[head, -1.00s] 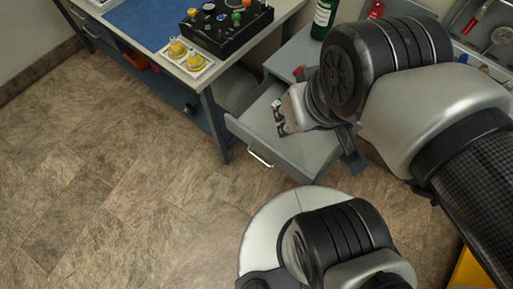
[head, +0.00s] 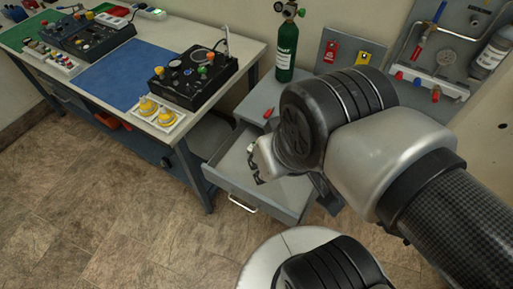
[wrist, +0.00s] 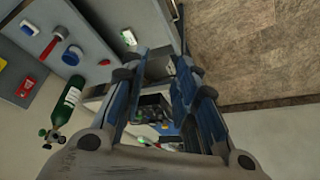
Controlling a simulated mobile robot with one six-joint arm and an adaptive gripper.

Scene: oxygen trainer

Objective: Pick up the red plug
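A small red piece that looks like the red plug (head: 268,113) lies on the grey cabinet top, just behind the open drawer, in the head view. My wrist hides much of the gripper and part of the drawer there.
A green oxygen cylinder (head: 286,48) stands on the cabinet behind my arm. A wall panel (head: 442,62) with valves and red knobs is at the right. A workbench (head: 222,50) with control boxes and yellow-topped parts (head: 148,105) is at the left. Floor in front is clear.

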